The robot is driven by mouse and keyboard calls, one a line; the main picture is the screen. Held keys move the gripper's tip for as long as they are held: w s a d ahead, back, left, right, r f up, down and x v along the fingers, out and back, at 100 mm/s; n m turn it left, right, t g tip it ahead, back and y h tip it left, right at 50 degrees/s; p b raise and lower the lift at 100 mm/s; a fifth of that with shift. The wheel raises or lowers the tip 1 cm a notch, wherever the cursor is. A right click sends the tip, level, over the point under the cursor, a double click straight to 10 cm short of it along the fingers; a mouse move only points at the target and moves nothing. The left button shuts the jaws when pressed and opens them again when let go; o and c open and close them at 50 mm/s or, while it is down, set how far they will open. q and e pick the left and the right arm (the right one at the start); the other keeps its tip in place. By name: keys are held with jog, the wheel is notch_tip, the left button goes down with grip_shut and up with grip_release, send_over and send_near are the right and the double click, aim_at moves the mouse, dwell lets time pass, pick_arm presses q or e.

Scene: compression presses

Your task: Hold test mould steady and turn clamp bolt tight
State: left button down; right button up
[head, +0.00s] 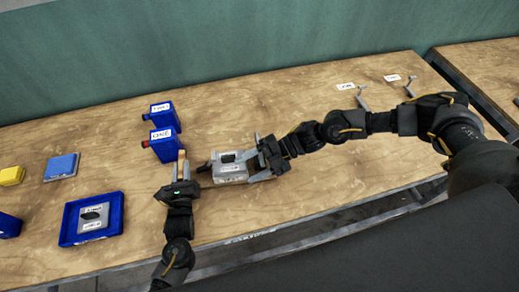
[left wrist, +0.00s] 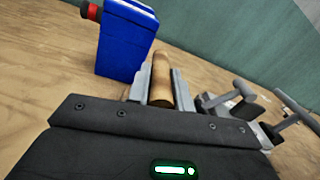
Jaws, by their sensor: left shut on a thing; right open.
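The test mould (head: 230,172), a grey block with white labels, lies on the table in the middle of the head view. A dark bolt-like end (head: 203,168) points left from it. Grey parts of it, with a T-shaped bar (left wrist: 238,92), show at the right of the left wrist view. My right gripper (head: 262,158) is open, its fingers at the mould's right end; I cannot tell whether they touch it. My left gripper (head: 182,168) is shut on a tan wooden cylinder (left wrist: 161,82), left of the mould. The cylinder's lower end is hidden by the gripper.
A blue tray (head: 67,237) with a grey labelled block is at the left, near a blue block (head: 62,166) and a yellow one (head: 12,176). Labelled grey tools (head: 362,100) lie back right.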

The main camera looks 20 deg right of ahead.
notch_tip(320, 180, up, 4)
jog(key=w+a+f+n+h, duration=0.1)
jog(key=w+a+n, duration=0.1)
jog(key=a, duration=0.1)
jog(key=n+t+h, duration=0.1)
jog(key=n+h, duration=0.1)
jog(key=h, duration=0.9)
send_near(261, 155)
jog(key=shift+s+a+f, duration=0.1)
jog(key=shift+a+f, duration=0.25)
jog(key=shift+f, duration=1.7)
jog(key=shift+w+a+f, duration=0.1)
jog(key=shift+a+f, duration=0.2)
jog(key=shift+f, duration=1.8)
jog(key=shift+s+a+f, duration=0.1)
jog(key=shift+a+f, duration=0.25)
jog(key=shift+f, duration=1.7)
grip_shut()
